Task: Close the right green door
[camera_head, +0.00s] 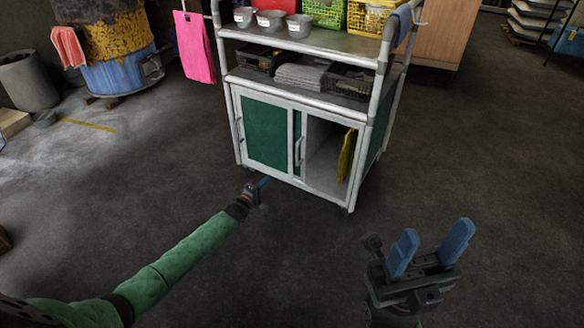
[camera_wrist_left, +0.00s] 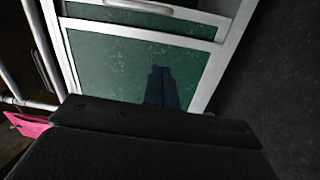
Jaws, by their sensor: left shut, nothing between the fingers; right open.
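The white-framed cart (camera_head: 232,100) has a lower cabinet with a green door panel (camera_head: 266,134) on its left half. The right half is open, showing the interior and a yellow item (camera_head: 346,155). A vertical handle (camera_head: 299,150) stands on the frame by the opening; another (camera_head: 240,130) is at the left edge. The panels seem to overlap on the left. My left gripper (camera_head: 263,182) is shut and empty, low in front of the cabinet. In the left wrist view its fingers (camera_wrist_left: 161,86) appear before the green panel (camera_wrist_left: 110,55); contact cannot be told. My right gripper (camera_head: 431,249) is open and empty, right of the cart.
The cart's upper shelves hold metal pots (camera_head: 271,22), dark baskets (camera_head: 350,80) and grey folded cloths (camera_head: 303,76). A pink cloth (camera_head: 195,48) hangs at its left side. A blue and yellow barrel (camera_head: 113,60) stands further left. The floor around the cart is clear.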

